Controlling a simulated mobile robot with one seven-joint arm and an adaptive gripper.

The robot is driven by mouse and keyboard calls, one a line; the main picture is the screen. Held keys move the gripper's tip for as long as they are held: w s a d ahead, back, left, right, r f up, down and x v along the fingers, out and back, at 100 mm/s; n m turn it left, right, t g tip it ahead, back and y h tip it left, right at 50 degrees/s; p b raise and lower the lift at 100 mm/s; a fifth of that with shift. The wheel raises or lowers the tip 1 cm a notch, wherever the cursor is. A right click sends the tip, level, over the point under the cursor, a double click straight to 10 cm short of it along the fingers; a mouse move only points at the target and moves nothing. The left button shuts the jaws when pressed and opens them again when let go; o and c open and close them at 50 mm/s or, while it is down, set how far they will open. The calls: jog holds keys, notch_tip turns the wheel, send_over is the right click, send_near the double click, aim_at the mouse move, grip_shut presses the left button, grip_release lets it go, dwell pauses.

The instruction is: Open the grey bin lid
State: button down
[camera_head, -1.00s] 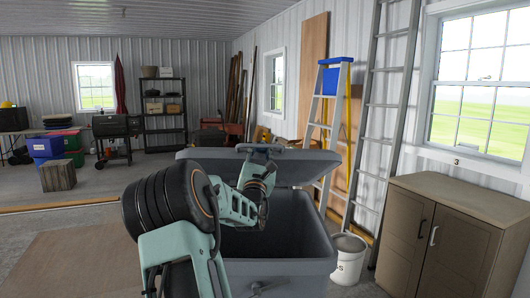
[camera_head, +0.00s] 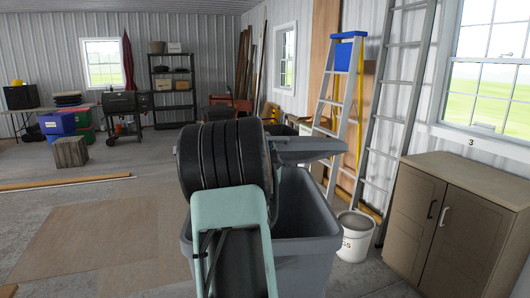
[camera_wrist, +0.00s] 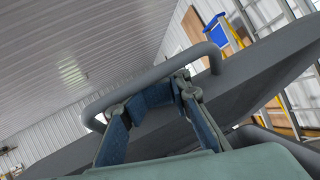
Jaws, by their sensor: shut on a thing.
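The grey bin (camera_head: 312,262) stands in front of me, its open top partly hidden by my arm in the head view. Its grey lid (camera_head: 312,148) is raised above the far side of the opening, and a gap shows the dark inside. In the wrist view the lid (camera_wrist: 255,88) is a tilted dark grey panel with a rounded bar handle (camera_wrist: 206,52). My gripper (camera_wrist: 150,95) is at this handle, with its fingers shut on it. My arm hides the gripper in the head view.
A white bucket (camera_head: 355,236) stands close to the bin's right side. A brown cabinet (camera_head: 455,222) is further right, and a stepladder (camera_head: 335,110) and a tall ladder (camera_head: 390,110) lean behind. The floor to the left is open, with a flat brown mat (camera_head: 95,235).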

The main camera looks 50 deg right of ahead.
jog(key=s+a+f+n, duration=0.2)
jog(key=s, duration=0.1)
jog(key=shift+a+g, duration=0.25)
jog(key=shift+g, duration=0.05)
jog(key=shift+a, duration=0.1)
